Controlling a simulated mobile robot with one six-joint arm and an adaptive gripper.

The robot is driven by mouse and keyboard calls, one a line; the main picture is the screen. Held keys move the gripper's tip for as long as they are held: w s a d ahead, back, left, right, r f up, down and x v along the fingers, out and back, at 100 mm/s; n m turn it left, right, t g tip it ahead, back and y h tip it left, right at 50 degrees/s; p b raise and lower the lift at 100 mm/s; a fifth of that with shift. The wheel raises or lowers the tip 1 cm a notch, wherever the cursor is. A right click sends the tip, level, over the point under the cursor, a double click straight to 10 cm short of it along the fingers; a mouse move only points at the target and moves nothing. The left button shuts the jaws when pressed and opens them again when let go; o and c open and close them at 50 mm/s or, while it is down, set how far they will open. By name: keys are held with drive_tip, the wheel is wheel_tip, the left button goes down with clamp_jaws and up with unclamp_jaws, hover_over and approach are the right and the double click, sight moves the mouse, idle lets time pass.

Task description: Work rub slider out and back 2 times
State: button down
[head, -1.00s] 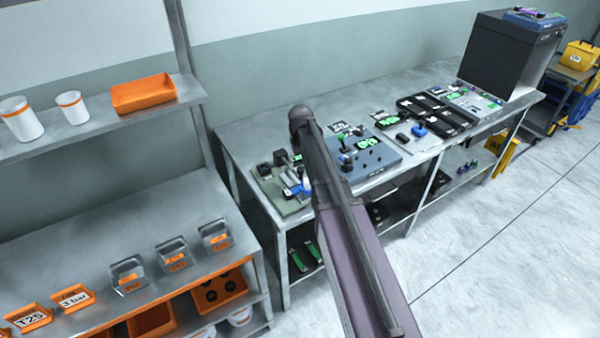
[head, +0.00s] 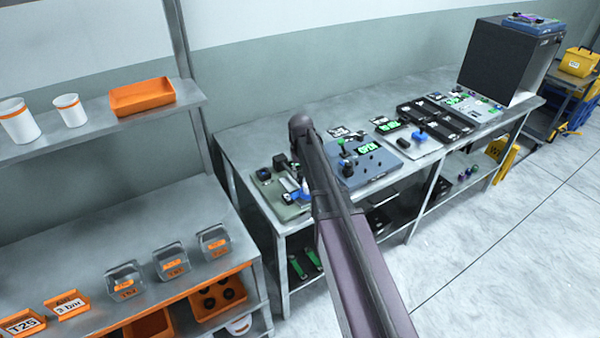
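A grey-green board (head: 286,212) lies at the left end of the long bench. It carries dark blocks, a pale plate and a small blue part (head: 297,195) that may belong to the rub slider; I cannot tell for certain. My arm crosses in front of the board's right side and hides part of it. My gripper cannot be made out; it is hidden behind the arm or out of the picture.
A blue-grey panel (head: 370,164) with a green display sits right of the board. Black trays (head: 437,122) and a dark cabinet (head: 500,65) stand farther right. A lower bench (head: 150,235) with clear bins is at left, below an orange tray (head: 142,97).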

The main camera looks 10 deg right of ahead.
hover_over(285, 164)
idle(0.7)
drive_tip(key=shift+w+a, duration=0.1)
drive_tip(key=shift+c, duration=1.9)
unclamp_jaws()
drive_tip(key=s+d, duration=0.1)
drive_tip(key=s, duration=0.2)
drive_tip(key=s+d, duration=0.1)
drive_tip(key=s, duration=0.3)
drive_tip(key=s+d, duration=0.1)
drive_tip(key=s, duration=0.2)
drive_tip(key=shift+s+d, duration=0.25)
drive_tip(key=shift+s, duration=0.15)
drive_tip(key=shift+s+d+r+p, duration=0.1)
drive_tip(key=shift+s+r+p, duration=0.05)
drive_tip(key=shift+r+p, duration=0.6)
wheel_tip(285, 164, up, 12)
drive_tip(key=p, duration=1.2)
drive_tip(key=shift+r, duration=0.15)
